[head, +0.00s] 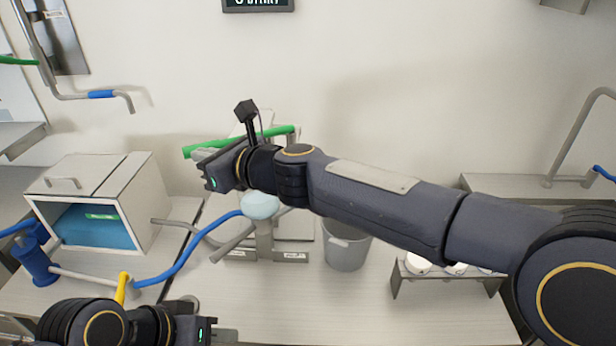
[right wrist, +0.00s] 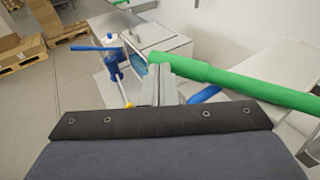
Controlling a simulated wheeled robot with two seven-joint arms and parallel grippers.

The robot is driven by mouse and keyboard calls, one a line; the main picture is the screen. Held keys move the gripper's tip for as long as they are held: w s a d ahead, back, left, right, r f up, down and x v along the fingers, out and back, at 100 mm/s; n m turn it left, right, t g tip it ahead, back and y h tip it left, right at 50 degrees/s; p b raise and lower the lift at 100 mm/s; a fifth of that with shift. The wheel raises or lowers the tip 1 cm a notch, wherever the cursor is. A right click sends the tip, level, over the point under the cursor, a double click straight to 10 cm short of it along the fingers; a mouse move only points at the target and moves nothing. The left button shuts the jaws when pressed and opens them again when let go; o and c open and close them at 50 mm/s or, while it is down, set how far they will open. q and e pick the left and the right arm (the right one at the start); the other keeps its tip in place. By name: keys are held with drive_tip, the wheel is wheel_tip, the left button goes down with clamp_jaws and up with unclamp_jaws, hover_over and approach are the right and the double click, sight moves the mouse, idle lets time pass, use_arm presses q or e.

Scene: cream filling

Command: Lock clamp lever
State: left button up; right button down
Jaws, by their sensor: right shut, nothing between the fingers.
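A green bar (head: 279,131), which looks like the clamp lever, runs nearly level across the stand at the middle back. In the right wrist view the green bar (right wrist: 235,82) passes close beside the fingertips. My right gripper (head: 198,154) is shut and empty at the bar's left end; I cannot tell whether it touches. It also shows in the right wrist view (right wrist: 162,85). My right forearm hides part of the stand (head: 264,243) and the clamp. My left gripper (head: 222,336) is low at the bottom edge, partly cut off, its jaws unclear.
A white box (head: 148,205) with a blue interior stands on the left. A blue hose (head: 185,258) runs to the stand. A grey bucket (head: 346,250) and a small rack with white cups (head: 418,265) stand to the right. The front middle counter (head: 300,300) is clear.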

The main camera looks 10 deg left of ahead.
sight(197, 145)
drive_tip(key=shift+w+a+m+t+h+b, duration=0.15)
drive_tip(key=shift+w+a+m+t+h, duration=0.25)
drive_tip(key=shift+m+t, duration=0.3)
drive_tip(key=shift+w+a+m+t+h+b, duration=0.15)
drive_tip(key=shift+w+a+m+t+h, duration=0.15)
drive_tip(key=shift+a+m+t+h, duration=0.4)
drive_tip(key=shift+w+a+m+t+h+b, duration=0.2)
drive_tip(key=shift+w+m+t+h, duration=0.15)
drive_tip(key=shift+m+t, duration=0.4)
drive_tip(key=shift+w+a+m+t+h, duration=0.35)
drive_tip(key=shift+w+m+t+h, duration=0.1)
drive_tip(key=shift+m+t+h, duration=0.15)
drive_tip(key=shift+w+a+m+t+h, duration=0.3)
drive_tip(key=shift+w+m+t+h, duration=0.15)
drive_tip(key=shift+t+h, duration=0.2)
drive_tip(key=shift+m+t+h, duration=0.5)
drive_tip(key=shift+m+h, duration=0.2)
drive_tip(key=shift+h, duration=0.1)
drive_tip(key=w, duration=0.1)
drive_tip(key=w+a+p, duration=0.1)
drive_tip(key=w+p, duration=0.1)
drive_tip(key=shift+w+a+r, duration=0.2)
drive_tip(key=shift+w+r, duration=0.1)
drive_tip(key=shift+w, duration=0.1)
